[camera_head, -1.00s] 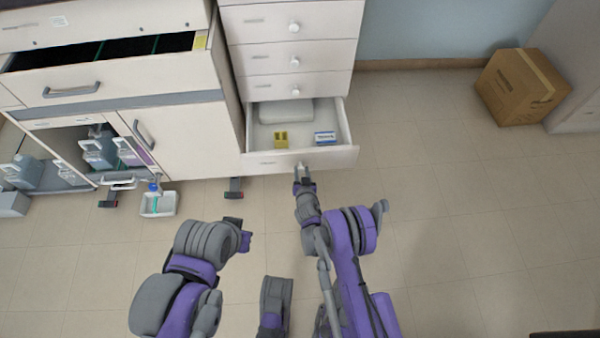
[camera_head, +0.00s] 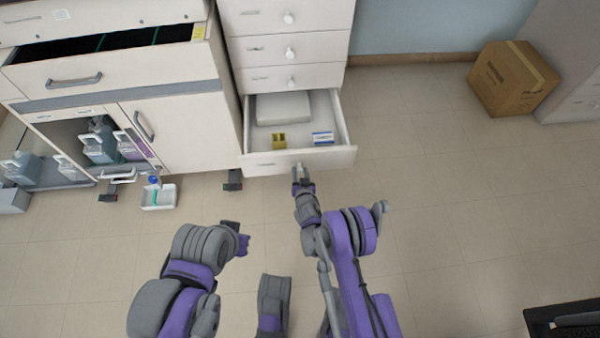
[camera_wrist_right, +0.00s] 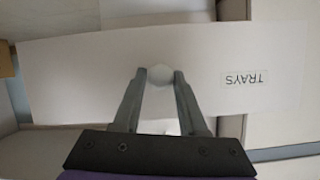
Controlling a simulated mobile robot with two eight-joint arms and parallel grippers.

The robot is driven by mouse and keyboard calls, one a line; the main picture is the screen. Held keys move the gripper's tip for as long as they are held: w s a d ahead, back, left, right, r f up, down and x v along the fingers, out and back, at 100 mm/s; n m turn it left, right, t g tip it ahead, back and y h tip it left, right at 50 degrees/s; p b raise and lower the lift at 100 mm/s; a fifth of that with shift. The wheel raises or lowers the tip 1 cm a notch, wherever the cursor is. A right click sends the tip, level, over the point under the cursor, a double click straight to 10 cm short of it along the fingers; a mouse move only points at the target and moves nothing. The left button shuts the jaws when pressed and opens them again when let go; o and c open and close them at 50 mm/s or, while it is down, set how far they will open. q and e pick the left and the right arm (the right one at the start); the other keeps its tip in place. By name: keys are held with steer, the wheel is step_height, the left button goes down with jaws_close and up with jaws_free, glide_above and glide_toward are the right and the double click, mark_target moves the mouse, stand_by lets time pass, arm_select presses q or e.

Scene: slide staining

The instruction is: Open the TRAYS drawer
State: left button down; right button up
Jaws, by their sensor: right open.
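The TRAYS drawer (camera_head: 264,168) is the lowest drawer of the white cabinet in the head view, and it stands pulled well out. Its front with the TRAYS label (camera_wrist_right: 245,79) fills much of the right wrist view, the label upside down. My right gripper (camera_head: 301,172) is at the drawer front. In the right wrist view its fingers (camera_wrist_right: 160,75) are open, one on each side of the white round knob (camera_wrist_right: 160,74); I cannot tell whether they touch it. My left arm's end (camera_head: 242,241) is low over the floor, away from the drawer; its jaws are unclear.
Inside the drawer are a pale tray-like item (camera_head: 282,108), a yellow item (camera_head: 278,140) and a blue-white box (camera_head: 322,138). Shut drawers (camera_head: 290,48) are above. A cardboard box (camera_head: 513,78) stands at right. The floor between is clear.

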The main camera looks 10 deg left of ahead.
steer(key=o, duration=0.3)
steer(key=shift+o, duration=0.2)
steer(key=p+v, duration=0.2)
steer(key=v, duration=0.5)
steer(key=shift+s, duration=0.25)
steer(key=shift+r, duration=0.1)
